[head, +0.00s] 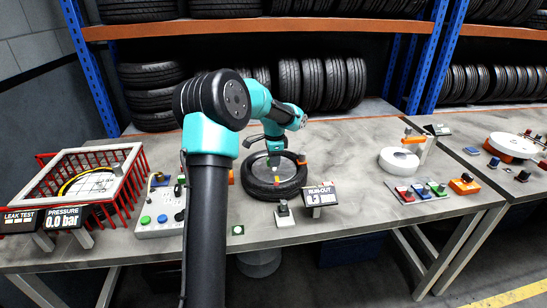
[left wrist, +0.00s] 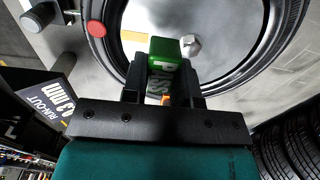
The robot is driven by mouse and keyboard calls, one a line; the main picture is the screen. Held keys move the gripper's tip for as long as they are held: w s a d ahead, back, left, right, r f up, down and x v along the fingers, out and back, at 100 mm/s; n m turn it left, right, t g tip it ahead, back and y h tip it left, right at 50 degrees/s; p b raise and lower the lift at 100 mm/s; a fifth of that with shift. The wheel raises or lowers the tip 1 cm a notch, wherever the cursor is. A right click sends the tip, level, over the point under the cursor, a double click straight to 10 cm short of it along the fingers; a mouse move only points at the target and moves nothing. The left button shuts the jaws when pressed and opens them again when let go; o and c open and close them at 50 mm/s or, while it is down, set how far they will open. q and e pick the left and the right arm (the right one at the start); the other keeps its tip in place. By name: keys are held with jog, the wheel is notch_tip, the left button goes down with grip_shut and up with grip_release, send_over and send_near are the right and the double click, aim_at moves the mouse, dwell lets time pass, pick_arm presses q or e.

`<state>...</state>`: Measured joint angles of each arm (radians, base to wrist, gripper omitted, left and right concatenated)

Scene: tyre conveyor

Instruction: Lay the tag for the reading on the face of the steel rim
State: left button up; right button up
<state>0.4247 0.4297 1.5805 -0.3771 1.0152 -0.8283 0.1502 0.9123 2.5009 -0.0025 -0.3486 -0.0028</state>
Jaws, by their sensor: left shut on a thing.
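My left gripper (head: 276,168) reaches down over the tyre (head: 262,190) from behind. In the left wrist view the gripper (left wrist: 161,82) is shut on a green tag (left wrist: 165,48) with pale lettering that reads PASS. The grey steel rim (left wrist: 232,18) lies inside the black tyre (left wrist: 286,45), and the tag overlaps the rim in that view. I cannot tell whether the tag touches it. The run-out display (head: 319,196) stands in front of the tyre; its reading in the left wrist view (left wrist: 52,108) is partly cut off and ends in "3 mm". My right gripper is not in view.
A silver nut-like piece (left wrist: 191,45) sits beside the tag. A red wire basket (head: 124,190) and a pressure display (head: 66,218) are at the left. A button box (head: 155,222) stands left of the tyre. Coloured blocks (head: 421,190) lie at the right.

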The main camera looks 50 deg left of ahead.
pick_arm(q)
jog(key=w+a, duration=0.1)
jog(key=a, duration=0.1)
jog(key=w+a, duration=0.3)
jog(key=w, duration=0.1)
jog(key=shift+a+f, duration=0.35)
jog(key=shift+a, duration=0.05)
jog(key=shift+w, duration=0.1)
jog(key=shift+w+a, duration=0.1)
jog(key=shift+a, duration=0.05)
jog(key=shift+f, duration=1.75)
jog(key=shift+f, duration=0.1)
jog(key=o, duration=0.9)
notch_tip(320, 180, up, 12)
